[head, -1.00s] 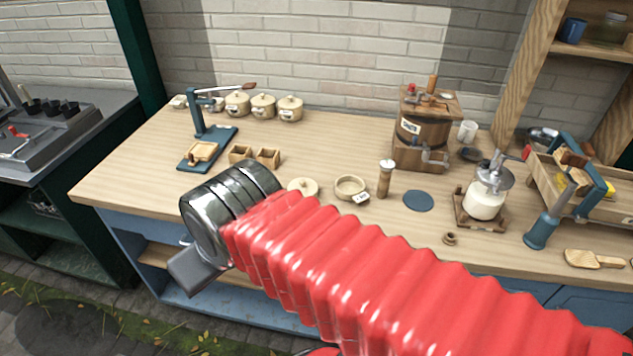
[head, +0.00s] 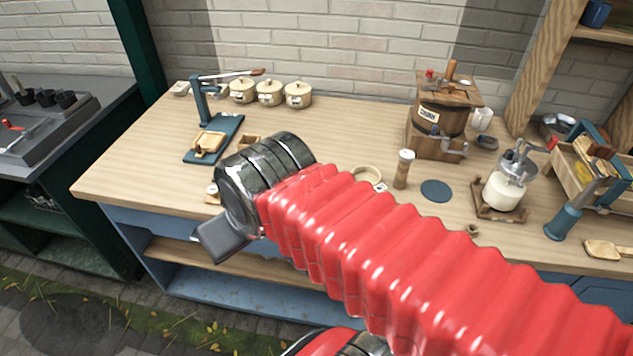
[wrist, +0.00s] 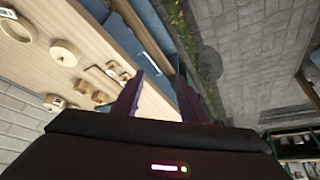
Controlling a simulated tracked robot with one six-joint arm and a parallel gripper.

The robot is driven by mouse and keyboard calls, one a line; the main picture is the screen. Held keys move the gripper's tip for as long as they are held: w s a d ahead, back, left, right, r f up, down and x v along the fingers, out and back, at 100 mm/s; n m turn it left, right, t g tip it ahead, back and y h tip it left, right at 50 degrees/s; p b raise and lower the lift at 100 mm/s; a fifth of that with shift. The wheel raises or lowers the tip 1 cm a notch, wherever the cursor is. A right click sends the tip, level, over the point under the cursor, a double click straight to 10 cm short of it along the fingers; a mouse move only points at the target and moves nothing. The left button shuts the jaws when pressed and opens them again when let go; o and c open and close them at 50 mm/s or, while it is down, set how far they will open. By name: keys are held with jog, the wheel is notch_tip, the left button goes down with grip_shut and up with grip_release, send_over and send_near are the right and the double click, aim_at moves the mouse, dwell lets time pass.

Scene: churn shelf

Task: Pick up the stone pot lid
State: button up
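A pale round lid with a small knob (wrist: 65,52) lies on the worktop in the wrist view, left of my gripper. It appears to be the stone pot lid. In the head view my arm hides it. An open round pot with a label (head: 367,174) stands beside it, partly hidden by my arm; it also shows at the wrist view's upper left (wrist: 17,27). My gripper (wrist: 160,78) is open and empty, above the bench's front edge. Its two dark fingers stand apart. In the head view, only a grey part of its end shows.
Lidded cream pots (head: 269,93) stand at the back. A blue press (head: 211,135) and a small pale object (head: 212,192) are left of my arm. A pepper mill (head: 403,169), blue disc (head: 436,191), wooden churn (head: 440,120) and glass jar (head: 508,187) stand right.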

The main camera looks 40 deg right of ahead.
jog(key=shift+o, duration=0.8)
jog(key=shift+w+d, duration=0.2)
jog(key=shift+w, duration=0.05)
jog(key=o, duration=1)
jog(key=shift+m+g, duration=0.4)
jog(key=shift+g, duration=0.1)
jog(key=w+d, duration=0.2)
jog(key=d, duration=0.2)
jog(key=w+d, duration=0.3)
jog(key=d, duration=0.1)
jog(key=w+d, duration=0.2)
jog(key=d, duration=0.2)
jog(key=shift+w+d+f, duration=0.2)
jog(key=shift+w+f, duration=0.1)
jog(key=shift+w, duration=0.1)
jog(key=shift+o, duration=0.3)
jog(key=w+d+f, duration=0.1)
jog(key=w+d, duration=0.1)
jog(key=d, duration=0.6)
jog(key=shift+f, duration=0.35)
jog(key=d+f, duration=0.3)
jog(key=d, duration=0.8)
jog(key=shift+m+h, duration=0.3)
jog(key=shift+m, duration=0.1)
jog(key=shift+x, duration=4.3)
jog(key=shift+a+f, duration=0.1)
